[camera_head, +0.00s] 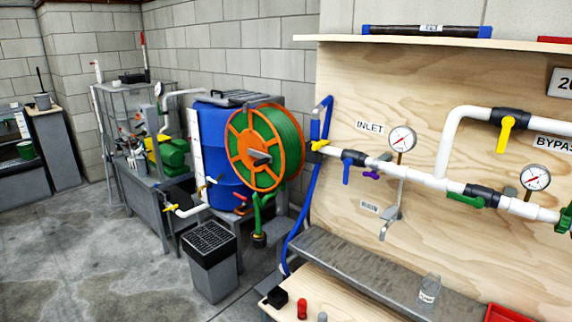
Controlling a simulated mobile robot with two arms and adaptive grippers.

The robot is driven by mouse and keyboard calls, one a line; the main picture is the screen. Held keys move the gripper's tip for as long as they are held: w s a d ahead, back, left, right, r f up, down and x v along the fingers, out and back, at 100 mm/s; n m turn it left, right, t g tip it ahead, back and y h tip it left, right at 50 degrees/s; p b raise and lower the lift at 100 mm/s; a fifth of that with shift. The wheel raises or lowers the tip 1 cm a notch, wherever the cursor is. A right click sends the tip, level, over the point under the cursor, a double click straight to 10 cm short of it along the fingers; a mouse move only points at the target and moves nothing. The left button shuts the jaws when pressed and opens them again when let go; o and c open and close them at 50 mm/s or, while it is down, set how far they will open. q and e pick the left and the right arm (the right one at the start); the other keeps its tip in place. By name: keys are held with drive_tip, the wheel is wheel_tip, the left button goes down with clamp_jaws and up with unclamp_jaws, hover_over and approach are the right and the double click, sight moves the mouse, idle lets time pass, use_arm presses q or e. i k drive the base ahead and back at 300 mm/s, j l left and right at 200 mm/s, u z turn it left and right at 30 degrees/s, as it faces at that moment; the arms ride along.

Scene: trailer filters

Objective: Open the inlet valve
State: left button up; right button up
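The inlet valve (353,158) sits on the white pipe on the plywood panel, just below the INLET label (369,127). Its blue handle (346,173) points down, across the run of the pipe. A round gauge (402,140) stands on the pipe to its right, and a small purple handle (371,175) is below the pipe between them. A yellow fitting (320,145) is at the pipe's left end, by the blue hose (312,200). Neither of my grippers is in view.
The bypass pipe has a yellow handle (507,132); a green handle (465,202) is on the lower pipe. Below the panel, a grey ledge (345,262) holds a clear bottle (429,290). An orange hose reel (262,148) and grey bin (211,258) stand left. Floor at left is clear.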

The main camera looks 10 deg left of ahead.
sight(348, 162)
drive_tip(key=z, duration=0.3)
drive_tip(key=i+j+z, duration=0.15)
drive_tip(key=z, duration=0.15)
drive_tip(key=i+j+z, duration=0.15)
drive_tip(key=j+z, duration=0.2)
drive_tip(key=i+j+z, duration=0.1)
drive_tip(key=j+z, duration=0.2)
